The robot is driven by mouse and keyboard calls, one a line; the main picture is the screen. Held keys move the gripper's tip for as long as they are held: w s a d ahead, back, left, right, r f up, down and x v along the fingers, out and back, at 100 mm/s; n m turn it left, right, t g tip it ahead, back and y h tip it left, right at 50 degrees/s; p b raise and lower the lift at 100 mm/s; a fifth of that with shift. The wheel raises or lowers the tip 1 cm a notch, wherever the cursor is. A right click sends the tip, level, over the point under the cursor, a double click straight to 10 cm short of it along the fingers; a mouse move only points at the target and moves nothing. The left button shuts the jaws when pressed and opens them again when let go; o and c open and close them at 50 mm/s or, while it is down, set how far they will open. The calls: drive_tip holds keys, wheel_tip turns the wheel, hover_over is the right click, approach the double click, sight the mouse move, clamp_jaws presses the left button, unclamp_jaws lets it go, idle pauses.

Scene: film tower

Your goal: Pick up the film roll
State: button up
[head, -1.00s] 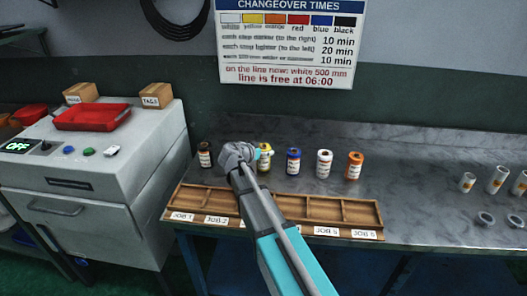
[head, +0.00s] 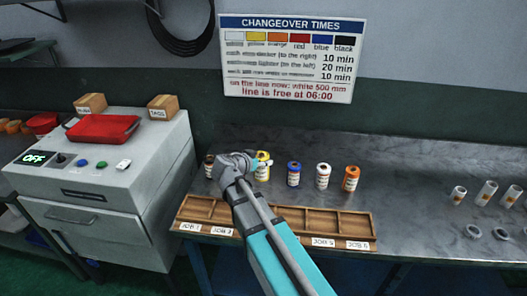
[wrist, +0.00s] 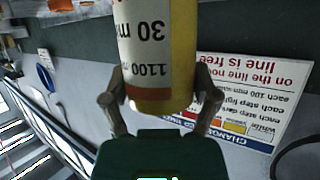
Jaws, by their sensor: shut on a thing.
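The yellow film roll (head: 263,167) has a white printed label and stands out beyond my gripper, partly hidden by it in the head view. In the wrist view the yellow roll (wrist: 180,60) fills the space between the two fingers, its label text upside down. My gripper (wrist: 160,88) is shut on it, one finger on each side. In the head view my gripper (head: 257,162) is over the bench, behind the wooden tray. The roll sits slightly higher than its neighbours; whether it is clear of the bench is hard to tell.
A dark roll (head: 209,165) is left of my wrist, partly hidden. Blue (head: 293,174), white (head: 323,176) and orange (head: 351,178) rolls stand to the right. A compartmented job tray (head: 300,222) lies in front. White cores stand far right. A grey machine (head: 110,185) is left.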

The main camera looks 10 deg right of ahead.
drive_tip(key=shift+s+a+r+p, duration=0.2)
drive_tip(key=shift+s+a+r, duration=0.1)
drive_tip(key=shift+s, duration=0.3)
drive_tip(key=shift+s+a+r+p, duration=0.2)
drive_tip(key=shift+s+r, duration=0.1)
drive_tip(key=shift+s, duration=0.35)
drive_tip(key=shift+s+a+r+p, duration=0.2)
drive_tip(key=shift+s+r, duration=0.1)
drive_tip(key=shift+s, duration=0.3)
drive_tip(key=shift+s, duration=0.15)
